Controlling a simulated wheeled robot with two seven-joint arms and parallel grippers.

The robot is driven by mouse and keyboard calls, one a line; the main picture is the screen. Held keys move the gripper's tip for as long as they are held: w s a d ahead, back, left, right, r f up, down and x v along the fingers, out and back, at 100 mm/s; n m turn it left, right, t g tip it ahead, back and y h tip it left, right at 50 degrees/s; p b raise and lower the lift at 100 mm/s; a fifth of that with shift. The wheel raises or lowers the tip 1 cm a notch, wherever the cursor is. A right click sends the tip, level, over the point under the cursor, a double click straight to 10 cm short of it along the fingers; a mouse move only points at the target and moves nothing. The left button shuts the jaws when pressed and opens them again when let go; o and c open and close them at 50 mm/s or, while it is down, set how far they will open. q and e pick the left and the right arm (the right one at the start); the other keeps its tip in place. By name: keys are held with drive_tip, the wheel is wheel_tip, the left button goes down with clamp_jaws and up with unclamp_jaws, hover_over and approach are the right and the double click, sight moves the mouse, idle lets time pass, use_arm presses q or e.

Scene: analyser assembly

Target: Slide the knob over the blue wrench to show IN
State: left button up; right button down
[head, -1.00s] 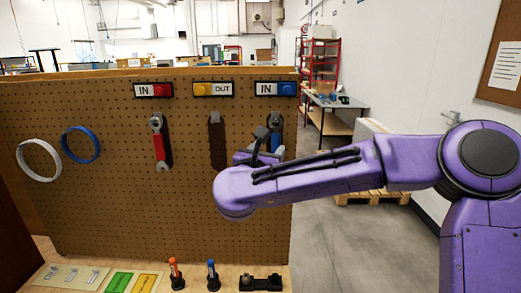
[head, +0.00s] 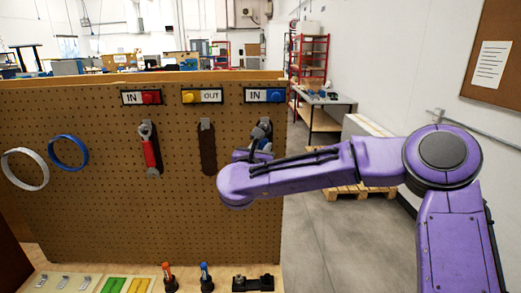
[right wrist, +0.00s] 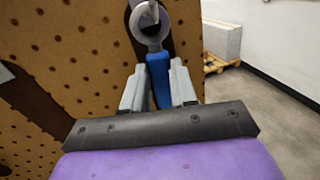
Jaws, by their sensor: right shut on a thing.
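The sign above the blue wrench (head: 265,95) reads IN, with its blue knob (head: 276,95) at the right end. The blue wrench (right wrist: 158,76) stands upright against the pegboard, its grey ring end at the hook at the top of its dark backing. In the head view it is mostly hidden by my arm. My right gripper (right wrist: 158,88) is shut on the wrench's blue handle, a finger on each side; in the head view the gripper (head: 256,153) is partly covered by my own wrist. My left gripper is not in view.
A red wrench (head: 149,153) hangs under a sign with a red knob (head: 151,97). The middle backing (head: 208,150) is empty under a yellow-knob sign (head: 202,95) reading OUT. White (head: 26,170) and blue (head: 68,152) rings hang left. Screwdriver-like tools (head: 205,279) stand below.

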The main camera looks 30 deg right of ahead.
sight(263, 147)
idle(0.3)
drive_tip(key=c, duration=0.8)
unclamp_jaws()
drive_tip(key=shift+b+v, duration=0.75)
drive_tip(key=shift+v, duration=0.8)
drive_tip(key=shift+b+v, duration=1.15)
drive_tip(key=shift+v, duration=1.85)
